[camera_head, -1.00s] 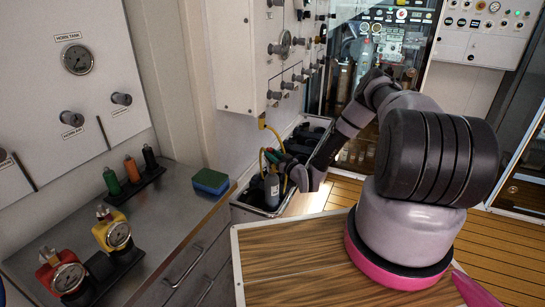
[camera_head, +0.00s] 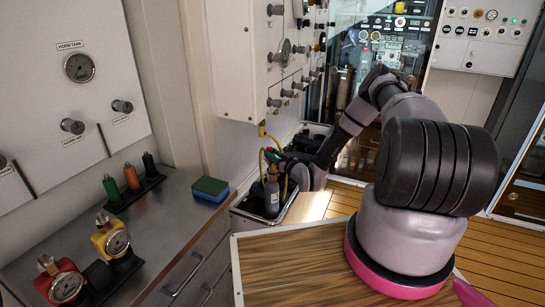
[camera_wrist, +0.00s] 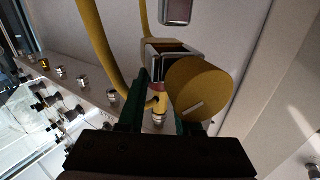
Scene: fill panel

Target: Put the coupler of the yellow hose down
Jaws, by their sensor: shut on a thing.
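The yellow hose (camera_head: 263,160) hangs in a loop from the underside of the white wall panel; it also shows in the wrist view (camera_wrist: 97,45). My gripper (camera_head: 271,154) is at the hose, above the open bin (camera_head: 245,208). In the wrist view my green-fingered gripper (camera_wrist: 160,95) is shut on the hose's coupler (camera_wrist: 157,88), which is mostly hidden between the fingers. A yellow round disc (camera_wrist: 198,88) stands just right of the fingers and covers part of what is behind.
A grey bottle (camera_head: 271,198) stands in the bin below my gripper. A grey counter (camera_head: 165,225) at the left carries gauges, coloured handles and a blue-green sponge (camera_head: 210,188). A wooden top (camera_head: 290,265) lies in front. Knobs (camera_head: 275,103) jut from the wall panel.

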